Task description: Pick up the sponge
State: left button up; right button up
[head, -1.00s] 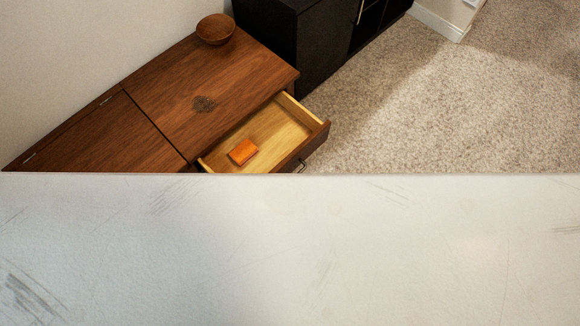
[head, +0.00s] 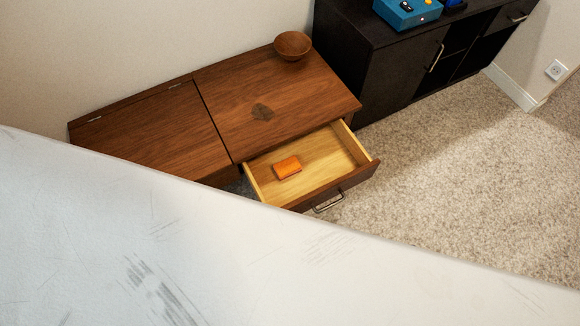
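An orange sponge (head: 287,167) lies flat inside the open drawer (head: 336,168) of the wooden hutch (head: 290,95). It sits toward the left side of the light wooden drawer floor, and nothing covers it. Neither of my grippers shows in the head view, so I cannot see whether they are open or shut.
A large white scuffed surface fills the bottom of the view, in front of the hutch. A wooden bowl (head: 293,45) stands on the hutch's far corner. A black cabinet (head: 400,70) holding a blue box (head: 407,12) stands to the right. Carpet (head: 460,180) beyond the drawer is clear.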

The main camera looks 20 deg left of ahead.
aim_at(288, 168)
jog(key=z, duration=0.95)
jog(key=i, duration=0.45)
jog(key=u, duration=1.3)
